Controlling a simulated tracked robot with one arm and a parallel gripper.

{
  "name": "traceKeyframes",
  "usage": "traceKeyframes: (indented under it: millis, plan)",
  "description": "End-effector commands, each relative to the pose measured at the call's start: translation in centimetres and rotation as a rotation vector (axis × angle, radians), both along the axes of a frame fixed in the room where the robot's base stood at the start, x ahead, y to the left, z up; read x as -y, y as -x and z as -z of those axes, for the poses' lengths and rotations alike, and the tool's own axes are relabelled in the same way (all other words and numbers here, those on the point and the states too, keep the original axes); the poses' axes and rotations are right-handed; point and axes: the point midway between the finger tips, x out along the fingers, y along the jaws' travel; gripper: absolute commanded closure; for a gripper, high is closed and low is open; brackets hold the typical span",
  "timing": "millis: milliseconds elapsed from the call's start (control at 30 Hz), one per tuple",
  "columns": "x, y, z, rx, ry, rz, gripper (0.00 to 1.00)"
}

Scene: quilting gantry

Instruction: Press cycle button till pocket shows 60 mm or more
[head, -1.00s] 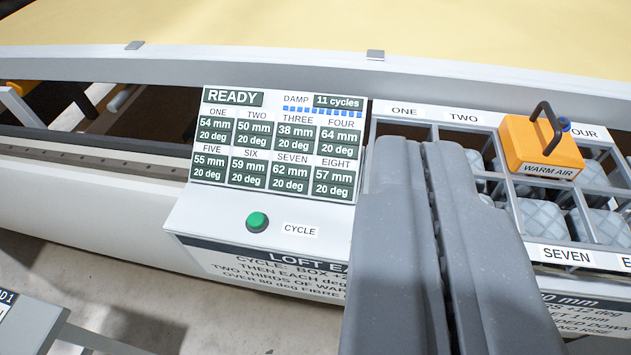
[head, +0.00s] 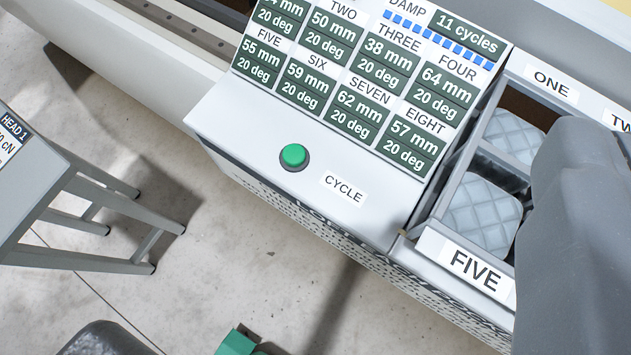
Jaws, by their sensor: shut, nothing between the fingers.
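The green cycle button (head: 294,156) sits in a dark ring on the white console ledge, beside the CYCLE label (head: 343,188). The display panel (head: 350,88) above it reads TWO 50 mm, THREE 38, FOUR 64, FIVE 55, SIX 59, SEVEN 62 and EIGHT 57, each at 20 deg. ONE is cut off by the top edge. The damp counter (head: 466,32) shows 11 cycles. My gripper (head: 578,150) is shut and empty at the right edge, partly out of frame, well right of the button. It covers part of the pocket tray.
The pocket tray (head: 466,236) holds grey quilted pads right of the console. A grey stand (head: 60,190) labelled HEAD 1 is at left. A green object (head: 235,343) and a dark rounded object (head: 105,341) show at the bottom edge. Concrete floor lies between.

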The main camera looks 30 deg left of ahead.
Motion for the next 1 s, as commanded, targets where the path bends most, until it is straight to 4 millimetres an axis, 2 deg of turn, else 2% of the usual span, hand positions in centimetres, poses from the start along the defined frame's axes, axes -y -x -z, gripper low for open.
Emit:
traceKeyframes:
  millis: [33, 100, 300, 433, 600, 800, 1000]
  plan:
    - [-1.3, -1.6, 1.1, -0.034, 0.038, -0.029, 1.0]
    - [-2.9, -3.6, 3.4, -0.073, 0.097, -0.07, 1.0]
    - [-8.0, -7.4, 10.5, -0.176, 0.26, -0.209, 1.0]
    - [-11.3, -8.4, 15.0, -0.231, 0.355, -0.306, 1.0]
    - [-14.3, -8.7, 19.2, -0.275, 0.437, -0.403, 1.0]
    - [-15.7, -8.7, 21.1, -0.287, 0.473, -0.448, 1.0]
    - [-15.7, -8.7, 21.2, -0.287, 0.474, -0.449, 1.0]
